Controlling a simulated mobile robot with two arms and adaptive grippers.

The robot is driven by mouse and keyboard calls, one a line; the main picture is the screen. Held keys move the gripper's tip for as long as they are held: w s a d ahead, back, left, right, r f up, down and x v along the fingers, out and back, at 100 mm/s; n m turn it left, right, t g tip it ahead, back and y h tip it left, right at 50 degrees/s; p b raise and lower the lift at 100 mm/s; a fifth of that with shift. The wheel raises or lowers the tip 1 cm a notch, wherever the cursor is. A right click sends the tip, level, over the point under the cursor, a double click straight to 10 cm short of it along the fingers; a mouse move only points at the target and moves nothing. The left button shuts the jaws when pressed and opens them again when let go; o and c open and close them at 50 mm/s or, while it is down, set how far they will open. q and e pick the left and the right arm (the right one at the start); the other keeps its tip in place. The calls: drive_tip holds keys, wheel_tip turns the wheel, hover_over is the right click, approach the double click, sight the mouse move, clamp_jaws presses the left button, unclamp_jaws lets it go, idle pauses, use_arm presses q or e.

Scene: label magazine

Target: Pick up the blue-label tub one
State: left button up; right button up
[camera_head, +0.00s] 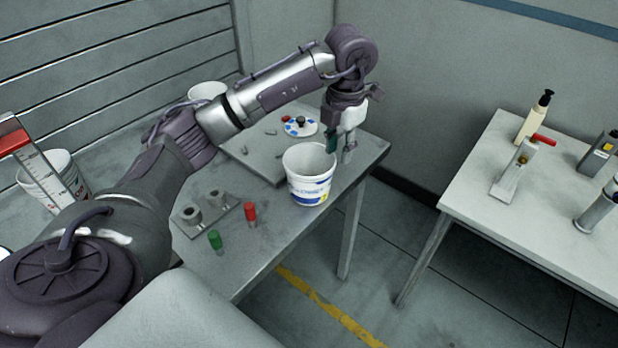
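A white tub (308,190) with a blue and yellow label stands upright near the front right edge of the grey table. Its open rim faces up and it looks empty. My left gripper (341,150) points down at the tub's far right rim. Its two fingers show apart, one dark green finger at the rim and the other outside to the right. I cannot tell whether either finger touches the tub. My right gripper is out of view.
A grey plate with a white and blue disc (300,127) lies behind the tub. A red cylinder (250,213), a green cylinder (215,240) and a two-ring holder (205,211) are left of it. A second table (540,220) with bottles stands right, across a gap.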

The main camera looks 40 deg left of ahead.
sight(328, 173)
use_arm(q)
drive_tip(key=shift+y, duration=0.4)
drive_tip(key=f, duration=0.2)
drive_tip(key=a+f, duration=0.1)
drive_tip(key=f, duration=0.2)
drive_tip(key=a+f, duration=0.1)
drive_tip(key=f, duration=0.1)
drive_tip(key=shift+a+f+p, duration=0.1)
drive_tip(key=shift+f+p, duration=0.15)
drive_tip(key=shift+p, duration=0.15)
drive_tip(key=shift+f+p, duration=0.4)
drive_tip(key=shift+f, duration=0.15)
wheel_tip(328, 173, down, 4)
drive_tip(key=shift+a+r+p, duration=0.1)
drive_tip(key=shift+r+p, duration=0.05)
drive_tip(key=shift+p, duration=0.65)
drive_tip(key=shift+a+f, duration=0.1)
drive_tip(key=shift+f, duration=0.25)
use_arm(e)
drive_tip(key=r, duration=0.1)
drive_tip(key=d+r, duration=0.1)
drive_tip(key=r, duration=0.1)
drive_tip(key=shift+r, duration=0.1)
use_arm(q)
drive_tip(key=shift+c, duration=0.3)
clamp_jaws()
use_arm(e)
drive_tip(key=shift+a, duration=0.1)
